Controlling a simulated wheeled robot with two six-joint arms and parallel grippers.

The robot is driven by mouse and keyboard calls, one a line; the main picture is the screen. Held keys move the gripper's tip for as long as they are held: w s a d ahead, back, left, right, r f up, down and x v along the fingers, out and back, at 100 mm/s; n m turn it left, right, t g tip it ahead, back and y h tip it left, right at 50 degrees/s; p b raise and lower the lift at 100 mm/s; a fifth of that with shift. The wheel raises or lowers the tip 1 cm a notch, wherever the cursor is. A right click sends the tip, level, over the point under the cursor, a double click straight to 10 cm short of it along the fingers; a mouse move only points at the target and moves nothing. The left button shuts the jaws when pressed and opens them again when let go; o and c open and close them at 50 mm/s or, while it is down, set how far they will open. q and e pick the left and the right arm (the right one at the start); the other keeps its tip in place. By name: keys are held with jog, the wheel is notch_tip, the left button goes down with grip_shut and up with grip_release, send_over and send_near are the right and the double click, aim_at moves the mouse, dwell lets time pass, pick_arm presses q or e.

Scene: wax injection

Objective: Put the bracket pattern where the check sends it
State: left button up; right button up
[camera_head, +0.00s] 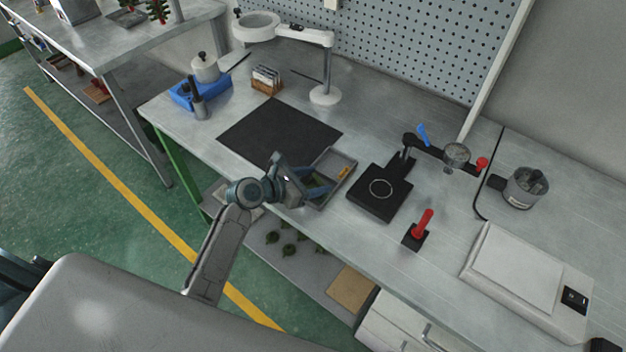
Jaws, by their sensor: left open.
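A shallow grey tray (342,184) sits near the front edge of the workbench, right of the black mat. My right gripper is not in view.
A black mat (280,130) lies clear behind the tray. A black plate with a ring (380,190), a red-handled tool (421,226) and a white scale (515,268) stand to the right. A magnifier lamp (325,93), a card holder (266,80) and a blue tray (187,95) stand behind.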

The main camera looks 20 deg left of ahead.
pick_arm(q)
jog(key=v, duration=1.2)
jog(key=shift+b, duration=0.35)
